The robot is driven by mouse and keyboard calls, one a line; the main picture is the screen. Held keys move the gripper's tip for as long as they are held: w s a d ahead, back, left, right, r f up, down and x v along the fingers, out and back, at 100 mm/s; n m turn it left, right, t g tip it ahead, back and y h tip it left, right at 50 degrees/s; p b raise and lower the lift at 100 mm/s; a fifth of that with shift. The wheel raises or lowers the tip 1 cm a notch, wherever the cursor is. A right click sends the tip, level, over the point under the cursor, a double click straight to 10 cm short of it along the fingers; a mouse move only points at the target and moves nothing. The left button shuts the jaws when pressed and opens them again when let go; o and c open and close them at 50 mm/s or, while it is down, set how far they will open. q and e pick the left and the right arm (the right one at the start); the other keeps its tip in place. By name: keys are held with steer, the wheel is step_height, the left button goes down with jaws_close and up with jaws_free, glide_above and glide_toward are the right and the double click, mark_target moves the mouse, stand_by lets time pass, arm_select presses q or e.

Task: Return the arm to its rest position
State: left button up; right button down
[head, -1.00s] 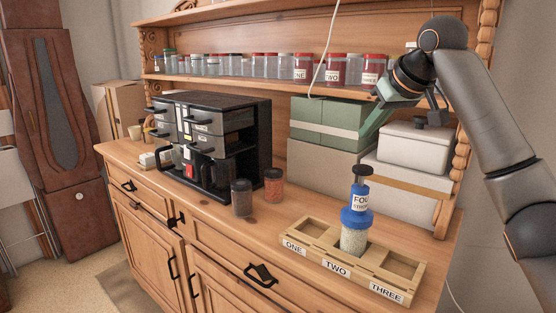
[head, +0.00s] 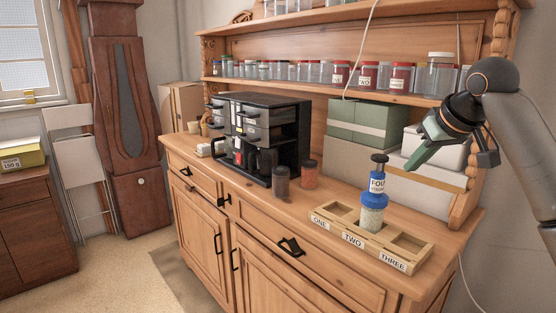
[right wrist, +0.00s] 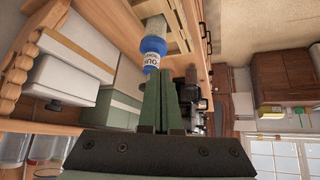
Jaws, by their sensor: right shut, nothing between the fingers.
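My right gripper (head: 418,160) is shut and empty. It hangs in the air at the right, above the dresser top and in front of the white box. Its green fingers also show closed together in the right wrist view (right wrist: 163,82). A clear jar with a blue collar and a "FOUR" label (head: 375,200) stands upright in the middle slot of the wooden holder (head: 418,268), which is marked ONE, TWO, THREE. The jar also shows beyond my fingers in the right wrist view (right wrist: 153,46). The gripper is apart from the jar. My left gripper is not in view.
A black drawer and coffee machine unit (head: 290,150) stands on the dresser top (head: 255,190), with two small jars in front. Green boxes (head: 368,125) and a white box (head: 450,155) stand behind. A shelf (head: 300,88) above carries several jars.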

steer(key=s+a+f+n+g, duration=0.1)
steer(key=a+f, duration=0.2)
steer(key=f, duration=0.7)
steer(key=s+a+f+n, duration=0.1)
steer(key=a+f, duration=0.3)
steer(key=f, duration=0.6)
steer(key=s+a+f+g, duration=0.1)
steer(key=s+a+f, duration=0.1)
steer(key=s+f, duration=0.35)
steer(key=s+a+f, duration=0.1)
steer(key=s+f, duration=0.2)
steer(key=f, duration=0.5)
steer(key=s+d+f+m+g, duration=0.1)
steer(key=s+f, duration=0.2)
steer(key=s, duration=0.6)
steer(key=s+d+f+m+h, duration=0.15)
steer(key=s+f, duration=0.25)
steer(key=s, duration=0.5)
steer(key=s+d+f+g, duration=0.1)
steer(key=s+d+f, duration=0.15)
steer(key=s, duration=0.65)
steer(key=w+a+f+t+y, duration=0.1)
steer(key=w+a+f+t, duration=0.1)
steer(key=f, duration=0.4)
steer(key=w+a+f+t+y, duration=0.1)
steer(key=w+a+f+t, duration=0.1)
steer(key=f, duration=0.3)
steer(key=shift+w+a+f+t, duration=0.4)
steer(key=shift+a+t, duration=0.35)
steer(key=shift+t, duration=0.15)
